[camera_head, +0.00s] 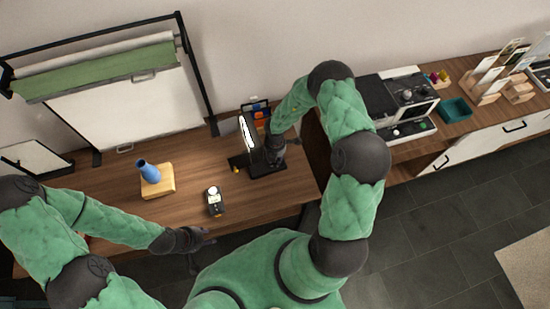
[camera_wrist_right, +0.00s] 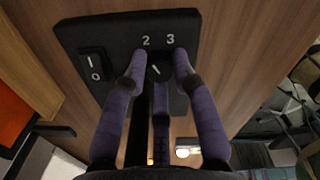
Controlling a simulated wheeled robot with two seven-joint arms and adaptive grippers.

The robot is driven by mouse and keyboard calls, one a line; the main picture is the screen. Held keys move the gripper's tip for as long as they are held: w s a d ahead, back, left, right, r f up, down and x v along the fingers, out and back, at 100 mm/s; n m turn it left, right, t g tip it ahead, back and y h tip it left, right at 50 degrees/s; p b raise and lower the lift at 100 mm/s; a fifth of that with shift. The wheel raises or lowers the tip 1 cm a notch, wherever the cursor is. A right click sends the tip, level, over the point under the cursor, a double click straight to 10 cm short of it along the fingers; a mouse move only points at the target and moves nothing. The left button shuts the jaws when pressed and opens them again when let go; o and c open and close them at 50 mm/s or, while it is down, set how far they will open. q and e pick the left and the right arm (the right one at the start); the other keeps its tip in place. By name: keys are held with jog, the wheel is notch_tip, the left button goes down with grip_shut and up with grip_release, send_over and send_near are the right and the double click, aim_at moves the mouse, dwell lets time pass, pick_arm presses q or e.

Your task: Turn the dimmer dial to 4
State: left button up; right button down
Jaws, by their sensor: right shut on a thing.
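The dimmer panel (camera_wrist_right: 120,32) is a dark plate on wood in the right wrist view. It bears the white numerals 2 and 3 and a rocker switch (camera_wrist_right: 95,66) marked I and O. The dimmer dial (camera_wrist_right: 157,70) is dark with a short slanted white mark near the 2; the exact setting is hard to tell. My right gripper (camera_wrist_right: 158,62) has its purple-grey fingers shut on the dial, one on each side. In the head view my right gripper (camera_head: 275,150) is above a black base (camera_head: 268,171). My left gripper (camera_head: 203,239) is near the table's front edge, its jaws unclear.
A bright panel (camera_head: 248,133) stands beside my right gripper. A blue vase (camera_head: 149,171) on a wooden block (camera_head: 158,188) and a small meter-like device (camera_head: 215,201) are on the wooden table (camera_head: 115,190). A frame with a green roll (camera_head: 95,75) stands behind.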

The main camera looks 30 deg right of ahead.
jog(key=shift+m, duration=1.3)
jog(key=c, duration=1)
grip_release()
notch_tip(320, 180, up, 12)
jog(key=shift+r, duration=0.1)
